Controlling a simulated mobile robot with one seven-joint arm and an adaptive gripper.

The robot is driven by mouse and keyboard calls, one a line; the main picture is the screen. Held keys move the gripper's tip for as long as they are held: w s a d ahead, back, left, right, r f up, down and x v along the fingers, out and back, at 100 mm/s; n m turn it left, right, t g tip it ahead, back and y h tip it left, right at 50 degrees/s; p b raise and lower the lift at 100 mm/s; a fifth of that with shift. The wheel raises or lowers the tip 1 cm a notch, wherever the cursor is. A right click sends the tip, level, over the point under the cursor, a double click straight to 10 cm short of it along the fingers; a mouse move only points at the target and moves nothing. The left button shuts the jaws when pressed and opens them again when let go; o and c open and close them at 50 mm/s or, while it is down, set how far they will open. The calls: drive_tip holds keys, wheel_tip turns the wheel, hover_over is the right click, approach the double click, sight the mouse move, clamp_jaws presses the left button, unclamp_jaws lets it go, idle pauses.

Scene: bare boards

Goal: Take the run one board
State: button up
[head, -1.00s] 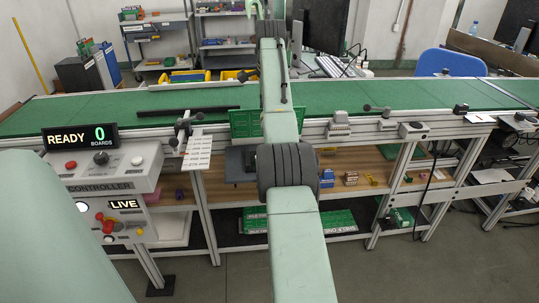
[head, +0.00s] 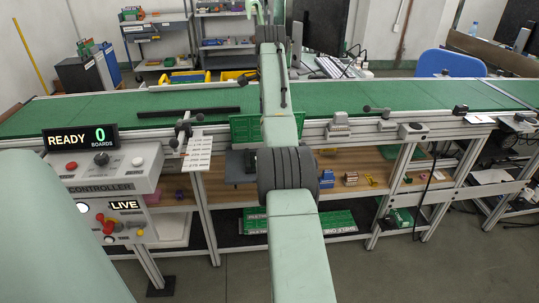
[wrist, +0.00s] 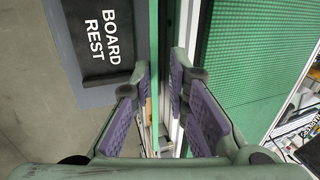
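A green board (head: 245,127) stands on edge at the front of the bench, partly hidden by my arm in the head view. In the wrist view a thin green strip (wrist: 155,50), apparently this board seen edge-on, runs between my fingers. My gripper (wrist: 162,72) is open, one purple-padded finger on each side of the strip, with gaps showing. The head view does not show the fingers. I cannot read any run label on the board. The controller (head: 108,178) shows READY, 0 BOARDS and LIVE.
A dark pad marked BOARD REST (wrist: 97,45) lies left of the strip. The green belt (wrist: 250,75) lies right, behind a metal rail. A white label card (head: 198,152) hangs at the bench front. More green boards (head: 330,222) lie on the lower shelf.

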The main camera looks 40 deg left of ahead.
drive_tip(key=shift+f, duration=0.1)
drive_tip(key=shift+w+a+f, duration=0.15)
drive_tip(key=shift+a+f, duration=0.05)
drive_tip(key=shift+f, duration=0.3)
drive_tip(key=shift+f+p, duration=0.2)
drive_tip(key=shift+p, duration=0.2)
drive_tip(key=shift+w+a+f, duration=0.1)
drive_tip(key=shift+f, duration=0.2)
drive_tip(key=shift+c, duration=0.5)
clamp_jaws()
drive_tip(key=shift+r, duration=0.15)
